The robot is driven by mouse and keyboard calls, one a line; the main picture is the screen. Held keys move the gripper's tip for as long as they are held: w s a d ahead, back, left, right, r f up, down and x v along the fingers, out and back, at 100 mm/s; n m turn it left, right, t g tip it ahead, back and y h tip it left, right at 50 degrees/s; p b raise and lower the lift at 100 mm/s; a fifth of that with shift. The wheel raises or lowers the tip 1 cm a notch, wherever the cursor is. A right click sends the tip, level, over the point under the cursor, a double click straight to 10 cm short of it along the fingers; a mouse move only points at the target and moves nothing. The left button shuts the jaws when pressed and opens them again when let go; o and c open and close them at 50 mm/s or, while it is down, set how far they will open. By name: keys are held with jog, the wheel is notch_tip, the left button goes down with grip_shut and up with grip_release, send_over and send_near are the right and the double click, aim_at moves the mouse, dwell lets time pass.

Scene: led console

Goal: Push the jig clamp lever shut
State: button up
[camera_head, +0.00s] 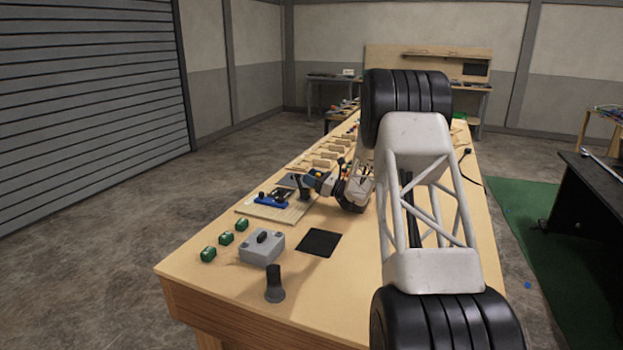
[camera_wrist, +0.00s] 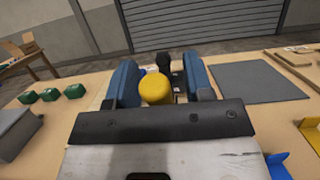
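The jig (camera_head: 270,200), with blue and black parts on a light wooden board (camera_head: 288,214), stands on the bench's left side in the head view. My gripper (camera_head: 309,181) is low over the bench at the jig's right end. In the wrist view my gripper (camera_wrist: 162,82) has its two blue fingers apart. A round yellow knob (camera_wrist: 155,88), which looks like the lever's end, shows between them, nearer the left finger. I cannot tell whether it touches that finger. A black part (camera_wrist: 177,72) shows behind the knob. The lever's shaft and most of the jig are hidden in the wrist view.
A grey box (camera_head: 262,247) with a black knob, three green blocks (camera_head: 226,238), a black pad (camera_head: 319,243) and a dark cylinder (camera_head: 274,285) stand nearer the camera. Several wooden pieces (camera_head: 325,160) lie farther along the bench. A grey panel (camera_wrist: 260,82) lies right of the fingers.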

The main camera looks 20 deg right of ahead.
jog(key=shift+s+d, duration=0.1)
jog(key=shift+v, duration=3.8)
